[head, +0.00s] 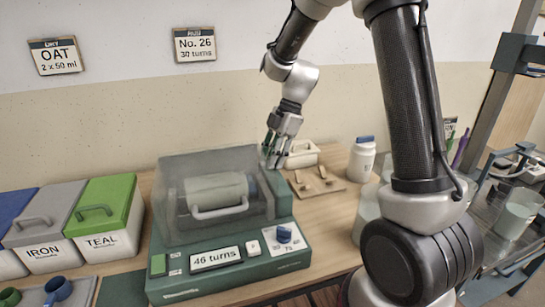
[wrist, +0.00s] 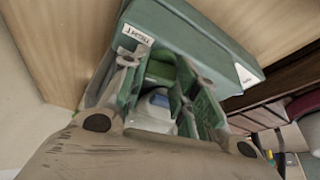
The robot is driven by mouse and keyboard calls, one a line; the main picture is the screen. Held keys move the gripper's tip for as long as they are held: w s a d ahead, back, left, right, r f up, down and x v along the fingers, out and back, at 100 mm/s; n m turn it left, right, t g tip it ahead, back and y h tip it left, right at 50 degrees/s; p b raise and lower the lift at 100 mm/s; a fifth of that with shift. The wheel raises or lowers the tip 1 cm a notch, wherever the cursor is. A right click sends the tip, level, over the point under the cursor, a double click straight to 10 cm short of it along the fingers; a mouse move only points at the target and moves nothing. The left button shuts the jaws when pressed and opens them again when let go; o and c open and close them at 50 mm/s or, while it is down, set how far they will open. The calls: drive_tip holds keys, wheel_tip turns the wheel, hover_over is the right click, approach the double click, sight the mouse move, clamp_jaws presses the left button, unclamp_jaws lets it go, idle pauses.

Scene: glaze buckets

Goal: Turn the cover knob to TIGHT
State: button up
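The green machine (head: 225,270) stands on the wooden table under a clear cover (head: 205,165), with a pale drum inside. My gripper (head: 271,158) points down at the machine's back right corner. In the wrist view its two fingers (wrist: 165,95) are apart. A green rounded part (wrist: 160,70), possibly the cover knob, and a blue-white part (wrist: 160,101) show between them; I cannot tell whether the fingers touch either. A small white label (wrist: 134,34), seemingly reading TIGHT, lies beside the left finger, and another label (wrist: 246,75) is partly readable at right. The knob's pointing direction is hidden.
The front panel has a display (head: 215,257) reading 46 turns, a white switch (head: 254,248) and a blue knob (head: 285,234). Lidded IRON (head: 45,225) and TEAL (head: 105,215) buckets stand at left. A wooden board (head: 315,181) and white jar (head: 361,160) are at right.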

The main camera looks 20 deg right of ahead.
drive_tip(key=shift+c, duration=1.2)
drive_tip(key=shift+m, duration=0.3)
drive_tip(key=shift+s+m+t, duration=0.1)
drive_tip(key=shift+m+t, duration=0.45)
drive_tip(key=shift+m, duration=0.75)
drive_tip(key=shift+s+m+t, duration=0.1)
drive_tip(key=shift+m+t, duration=0.45)
drive_tip(key=shift+m, duration=0.75)
drive_tip(key=shift+w, duration=0.1)
drive_tip(key=o, duration=1)
drive_tip(key=v, duration=1.2)
